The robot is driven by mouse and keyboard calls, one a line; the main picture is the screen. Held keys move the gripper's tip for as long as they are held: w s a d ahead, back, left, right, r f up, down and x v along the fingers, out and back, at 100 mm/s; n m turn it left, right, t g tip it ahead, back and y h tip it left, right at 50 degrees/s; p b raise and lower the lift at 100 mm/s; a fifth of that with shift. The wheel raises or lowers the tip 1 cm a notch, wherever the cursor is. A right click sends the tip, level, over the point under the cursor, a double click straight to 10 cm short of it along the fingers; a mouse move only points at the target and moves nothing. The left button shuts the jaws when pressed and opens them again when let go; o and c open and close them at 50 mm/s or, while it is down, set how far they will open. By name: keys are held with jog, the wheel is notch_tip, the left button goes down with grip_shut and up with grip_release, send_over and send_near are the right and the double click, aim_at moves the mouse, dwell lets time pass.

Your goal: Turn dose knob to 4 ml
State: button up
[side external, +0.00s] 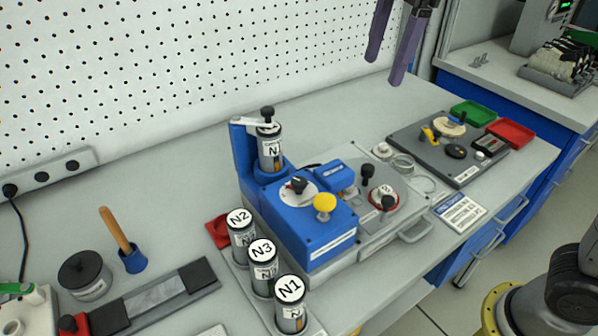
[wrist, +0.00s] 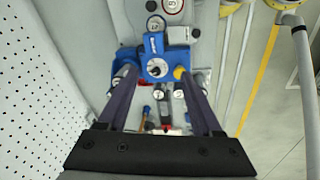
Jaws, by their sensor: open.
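The dose knob (side external: 298,184) is a small black knob on a round white dial, on top of the blue dosing machine (side external: 312,222). The dial's markings are too small to read, so I cannot tell the knob's setting. The dial (wrist: 157,68) also shows near the middle of the wrist view, between my fingers. My gripper (side external: 385,70) is open and empty, high above the bench and well apart from the machine. In the wrist view my gripper (wrist: 160,78) has its two dark fingers spread wide, pointing toward the machine.
A yellow button (side external: 324,203) stands close beside the dial. A canister (side external: 270,150) sits upright in the tall holder behind. Canisters N2 (side external: 240,228), N3 (side external: 262,262) and N1 (side external: 289,300) stand in front. A grey panel (side external: 440,150) lies to the right.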

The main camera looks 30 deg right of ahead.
jog(key=n+g, duration=0.1)
jog(key=n, duration=0.1)
send_over(299, 180)
jog(key=d, duration=0.3)
notch_tip(299, 180, down, 4)
jog(key=a+f, duration=0.3)
jog(key=f, duration=0.1)
jog(key=shift+g+h, duration=0.3)
jog(key=shift+g, duration=0.1)
notch_tip(299, 180, down, 13)
jog(key=shift+f, duration=0.15)
grip_shut()
